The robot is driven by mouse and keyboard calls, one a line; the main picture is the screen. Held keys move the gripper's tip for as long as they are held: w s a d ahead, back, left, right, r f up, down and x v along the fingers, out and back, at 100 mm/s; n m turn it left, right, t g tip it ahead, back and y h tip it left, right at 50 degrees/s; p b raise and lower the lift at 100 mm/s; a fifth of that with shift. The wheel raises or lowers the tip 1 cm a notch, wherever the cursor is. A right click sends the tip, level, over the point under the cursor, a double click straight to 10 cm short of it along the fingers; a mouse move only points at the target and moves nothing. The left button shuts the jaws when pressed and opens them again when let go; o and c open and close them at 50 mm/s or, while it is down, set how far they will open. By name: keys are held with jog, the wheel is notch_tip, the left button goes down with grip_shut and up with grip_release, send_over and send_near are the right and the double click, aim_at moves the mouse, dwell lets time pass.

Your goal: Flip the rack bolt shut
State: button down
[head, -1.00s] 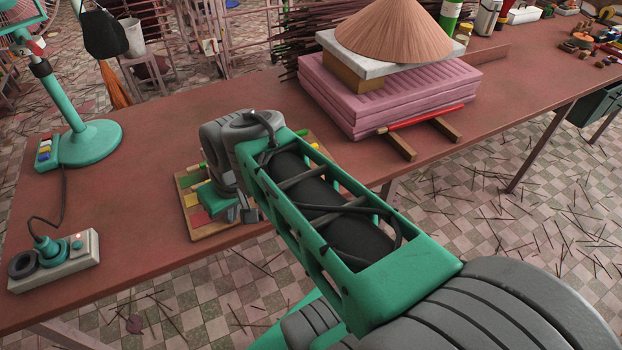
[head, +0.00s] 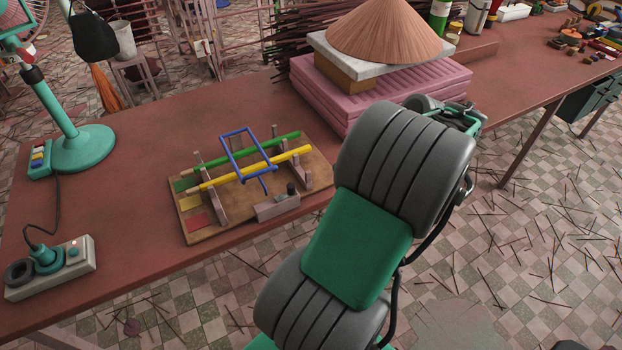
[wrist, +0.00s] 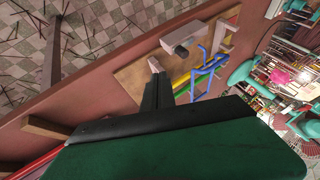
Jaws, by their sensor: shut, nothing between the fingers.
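The rack is a wooden board (head: 238,222) with upright posts, a green rod (head: 283,140) and a yellow rod (head: 292,155) across it. A blue wire frame (head: 232,158) is tilted up over the rods, its short bent end at the front. A grey-pink block with a dark knob (head: 291,188), probably the bolt, sits at the board's front edge. The block also shows in the wrist view (wrist: 190,42). My gripper (wrist: 158,80) is shut and empty, its tips before the board in the wrist view. In the head view my arm hides the fingers.
Pink slabs (head: 312,98) with a conical hat (head: 388,32) on top stand behind my arm. A green fan stand (head: 80,150) and a power strip (head: 70,262) are at the left of the table.

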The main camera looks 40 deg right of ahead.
jog(key=w+a+f, duration=0.2)
jog(key=w+a+f+p, duration=0.1)
jog(key=w+f, duration=0.2)
jog(key=w+a+f+p, duration=0.1)
jog(key=w+a+f, duration=0.1)
jog(key=f, duration=0.1)
jog(key=shift+w+a, duration=0.25)
jog(key=shift+a, duration=0.1)
jog(key=shift+r, duration=0.1)
